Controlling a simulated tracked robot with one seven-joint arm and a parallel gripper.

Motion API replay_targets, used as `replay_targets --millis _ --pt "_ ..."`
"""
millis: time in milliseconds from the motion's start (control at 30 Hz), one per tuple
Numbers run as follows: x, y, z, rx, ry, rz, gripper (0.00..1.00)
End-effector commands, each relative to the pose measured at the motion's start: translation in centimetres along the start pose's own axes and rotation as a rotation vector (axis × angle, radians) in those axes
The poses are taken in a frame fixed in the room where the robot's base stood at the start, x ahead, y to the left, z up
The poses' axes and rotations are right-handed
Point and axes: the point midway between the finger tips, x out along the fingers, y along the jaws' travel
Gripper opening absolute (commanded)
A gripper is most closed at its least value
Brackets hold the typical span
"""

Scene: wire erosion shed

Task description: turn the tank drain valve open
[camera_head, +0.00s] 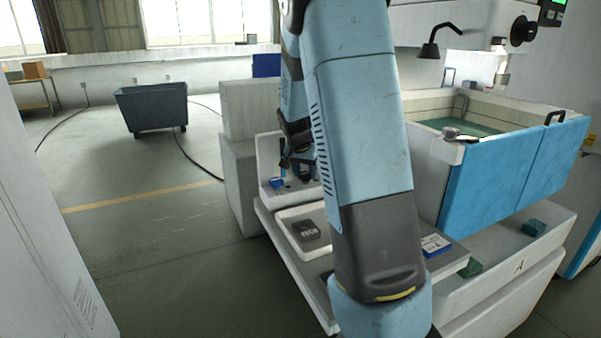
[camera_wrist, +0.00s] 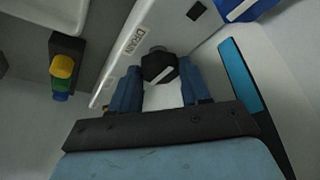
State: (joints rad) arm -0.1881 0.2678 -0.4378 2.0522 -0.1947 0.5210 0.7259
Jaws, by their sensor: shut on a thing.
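The drain valve shows in the wrist view as a dark faceted knob (camera_wrist: 152,62) with a white pointer line, beside a pale plate lettered DRAIN (camera_wrist: 131,42). The pointer line runs diagonally, lower left to upper right. My gripper (camera_wrist: 159,78) has its two blue fingers on either side of the knob and is shut on it. In the head view my gripper (camera_head: 292,172) is low beside the pale machine base, partly behind my arm. I cannot make out the knob there. The tank (camera_head: 478,104) stands at the right, with greenish liquid inside and blue front panels (camera_head: 510,172).
In the head view, a shallow tray (camera_head: 290,241) with a dark item (camera_head: 306,230) and a blue-white box (camera_head: 435,243) lie on the ledge around my arm. A wheeled bin (camera_head: 152,107) stands on open floor at left. A yellow-green fitting (camera_wrist: 63,68) is left of my gripper.

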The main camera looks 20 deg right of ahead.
Motion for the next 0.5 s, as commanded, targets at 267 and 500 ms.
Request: replay_targets --millis 267,500 --pt "-0.2 -0.5 0.3 -0.011 0.001 -0.008 0.16" --pt "-0.1 -0.2 -0.1 -0.084 0.004 -0.04 0.16"
